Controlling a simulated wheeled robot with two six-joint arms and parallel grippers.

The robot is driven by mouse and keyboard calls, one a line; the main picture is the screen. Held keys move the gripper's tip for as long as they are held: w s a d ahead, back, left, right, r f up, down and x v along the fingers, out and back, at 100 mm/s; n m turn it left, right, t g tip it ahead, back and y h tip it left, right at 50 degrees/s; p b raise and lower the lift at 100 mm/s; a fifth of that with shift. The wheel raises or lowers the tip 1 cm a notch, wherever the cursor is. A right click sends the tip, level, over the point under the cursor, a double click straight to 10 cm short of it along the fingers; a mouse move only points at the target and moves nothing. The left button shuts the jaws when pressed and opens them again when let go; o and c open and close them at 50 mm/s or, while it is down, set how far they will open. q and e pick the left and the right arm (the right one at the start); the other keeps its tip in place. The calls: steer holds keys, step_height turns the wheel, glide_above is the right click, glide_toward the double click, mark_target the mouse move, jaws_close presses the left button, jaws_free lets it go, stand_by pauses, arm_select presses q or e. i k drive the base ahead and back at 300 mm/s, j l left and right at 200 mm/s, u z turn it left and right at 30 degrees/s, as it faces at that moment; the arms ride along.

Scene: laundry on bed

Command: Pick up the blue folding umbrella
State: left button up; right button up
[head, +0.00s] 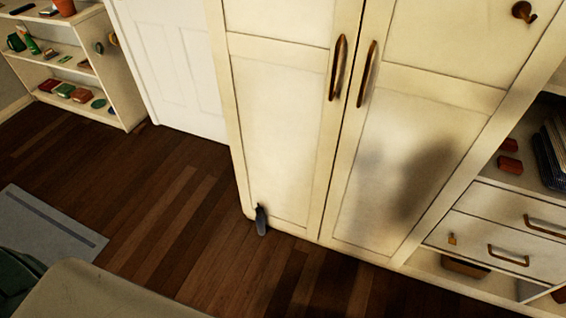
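The blue folding umbrella (262,221) is a small, dark blue, narrow shape with a darker upper end. It is at the foot of the cream wardrobe's left door, near the wardrobe's lower left corner. It looks upright or slightly tilted against the door; I cannot tell whether it stands on the floor or hangs. Neither of my grippers shows in the head view.
The closed cream wardrobe (280,130) fills the middle. Dark wooden floor (160,210) is clear to its left. A grey mat (45,228) and a beige surface (95,292) lie at lower left. Shelves stand at left (120,95) and drawers (500,225) at right.

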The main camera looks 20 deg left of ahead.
mark_target(260, 218)
steer(key=i+j, duration=0.1)
steer(key=j, duration=0.5)
steer(key=j+u, duration=0.1)
steer(key=j, duration=0.45)
steer(key=i+j, duration=0.15)
steer(key=j, duration=0.45)
steer(key=u, duration=0.05)
